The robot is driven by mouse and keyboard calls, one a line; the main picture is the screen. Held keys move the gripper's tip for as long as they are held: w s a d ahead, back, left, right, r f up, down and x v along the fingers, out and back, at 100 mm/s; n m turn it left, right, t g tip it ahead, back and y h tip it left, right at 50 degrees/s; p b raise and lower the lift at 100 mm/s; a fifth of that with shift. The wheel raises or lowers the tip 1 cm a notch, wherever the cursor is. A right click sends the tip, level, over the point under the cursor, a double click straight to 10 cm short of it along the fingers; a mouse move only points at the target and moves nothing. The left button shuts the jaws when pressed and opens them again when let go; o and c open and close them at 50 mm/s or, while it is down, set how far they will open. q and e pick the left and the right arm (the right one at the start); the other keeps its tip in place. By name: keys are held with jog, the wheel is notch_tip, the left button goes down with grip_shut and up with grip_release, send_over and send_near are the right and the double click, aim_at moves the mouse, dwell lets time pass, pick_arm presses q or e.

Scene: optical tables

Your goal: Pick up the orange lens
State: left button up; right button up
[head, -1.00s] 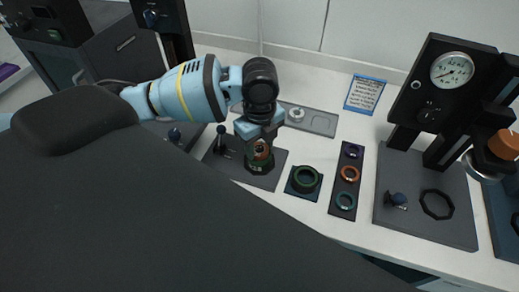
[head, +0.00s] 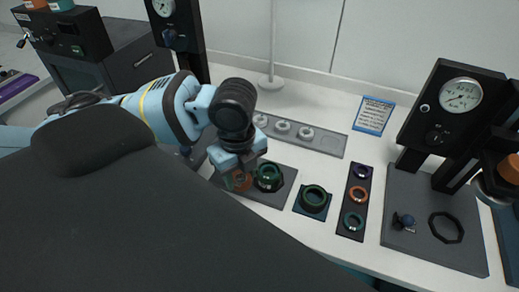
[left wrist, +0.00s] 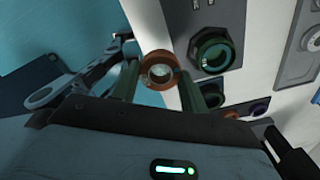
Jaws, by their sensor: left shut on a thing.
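My left gripper (head: 239,172) is shut on an orange lens (head: 240,183), a small ring with a clear centre. In the left wrist view the orange lens (left wrist: 158,55) sits between the two fingers of the gripper (left wrist: 165,85). It is held off to the left of a green ring mount (head: 269,178) on a grey plate (head: 287,187), apart from it. The green mount (left wrist: 212,54) also shows in the wrist view, and its opening looks empty of orange. My right gripper is not in view.
A dark strip (head: 349,216) holds a purple, an orange and a teal ring. Left of it a green ring (head: 314,197) lies on a small dark pad. A gauge stand (head: 437,117) rises at the right. A grey tray (head: 330,143) with white pieces lies behind.

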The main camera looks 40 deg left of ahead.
pick_arm(q)
jog(key=s+a, duration=0.1)
jog(key=s, duration=0.5)
jog(key=shift+s+r, duration=0.2)
jog(key=shift+r, duration=0.1)
